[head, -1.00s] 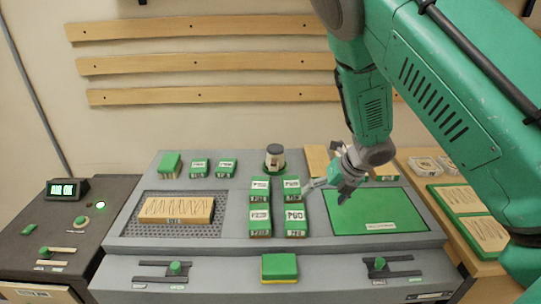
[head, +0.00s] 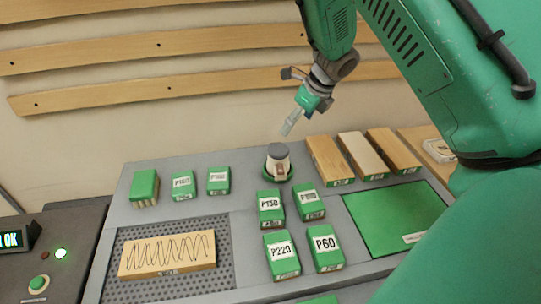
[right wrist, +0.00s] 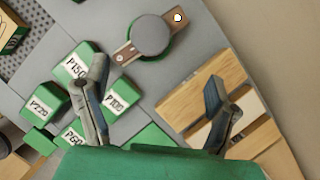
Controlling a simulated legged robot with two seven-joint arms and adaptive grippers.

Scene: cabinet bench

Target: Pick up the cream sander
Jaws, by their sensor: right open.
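The cream sander (head: 277,163) stands upright on the grey bench top, with a dark grey cap, a cream body and a green base. In the right wrist view the sander (right wrist: 150,36) is seen from above, its round grey cap ahead of the fingers, with a brown strip showing on either side. My right gripper (head: 290,126) is above the sander and slightly to its right, fingers pointing down, apart from it. In the right wrist view the gripper (right wrist: 156,105) is open and empty. My left gripper is not in view.
Several green labelled blocks (head: 282,254) stand just in front of the sander. Wooden blocks (head: 328,160) lie to its right, behind a green mat (head: 390,215). A scribbled wooden board (head: 168,256) lies on a perforated plate at left. Wooden rails (head: 150,95) cross the wall behind.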

